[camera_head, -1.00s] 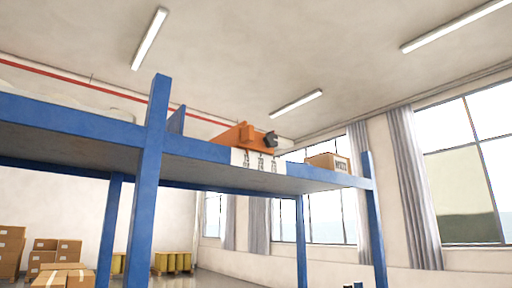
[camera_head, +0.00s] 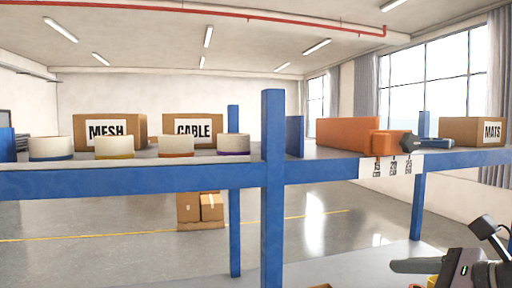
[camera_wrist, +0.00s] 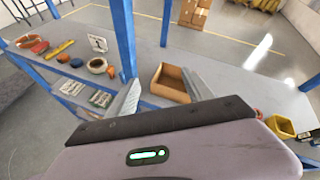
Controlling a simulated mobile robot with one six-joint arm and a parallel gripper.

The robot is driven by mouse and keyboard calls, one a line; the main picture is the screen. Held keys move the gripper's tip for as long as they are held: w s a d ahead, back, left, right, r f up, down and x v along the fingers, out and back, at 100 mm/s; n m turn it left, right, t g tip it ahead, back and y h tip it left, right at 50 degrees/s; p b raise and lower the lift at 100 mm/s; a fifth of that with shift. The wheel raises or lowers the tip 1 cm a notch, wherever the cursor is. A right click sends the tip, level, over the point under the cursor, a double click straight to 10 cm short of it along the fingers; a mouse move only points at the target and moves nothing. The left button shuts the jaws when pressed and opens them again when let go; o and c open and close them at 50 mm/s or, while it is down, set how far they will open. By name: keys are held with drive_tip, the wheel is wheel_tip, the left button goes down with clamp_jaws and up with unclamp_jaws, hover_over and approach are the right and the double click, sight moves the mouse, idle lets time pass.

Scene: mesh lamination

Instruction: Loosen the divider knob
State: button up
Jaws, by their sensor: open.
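An orange divider (camera_head: 347,134) stands on the top shelf, right of the blue post, with an orange block (camera_head: 386,143) at its right end. A dark knob (camera_head: 409,144) with a grey-blue handle (camera_head: 436,142) sticks out to the right of the block. My gripper (camera_head: 410,266) is at the lower right of the head view, well below the shelf board and apart from the knob. In the wrist view my gripper (camera_wrist: 163,96) has its two fingers spread with nothing between them. The knob does not show in the wrist view.
Boxes labelled MESH (camera_head: 110,131), CABLE (camera_head: 193,129) and MATS (camera_head: 472,131) share the top shelf with several rolls. A blue post (camera_head: 273,190) stands left of the divider. The wrist view shows a lower shelf with an open cardboard box (camera_wrist: 171,82) and a yellow bin (camera_wrist: 280,127).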

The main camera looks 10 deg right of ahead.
drive_tip(key=s+d+r+m+t+h+p, duration=0.1)
drive_tip(key=d+r+m+p, duration=0.15)
drive_tip(key=r, duration=0.35)
drive_tip(key=d+r+m+t+p, duration=0.1)
drive_tip(key=d+r+t, duration=0.1)
drive_tip(key=d+r, duration=0.3)
drive_tip(key=m+t+h+p, duration=0.2)
drive_tip(key=m+t+p, duration=0.1)
drive_tip(key=m+p, duration=0.1)
approach(413, 143)
drive_tip(key=w+p, duration=0.1)
drive_tip(key=w, duration=0.2)
drive_tip(key=w+p, duration=0.1)
drive_tip(key=w, duration=0.2)
drive_tip(key=w+a+p, duration=0.1)
drive_tip(key=w, duration=0.2)
drive_tip(key=shift+w+r, duration=0.15)
drive_tip(key=shift+w, duration=0.15)
drive_tip(key=shift+n, duration=0.25)
clamp_jaws()
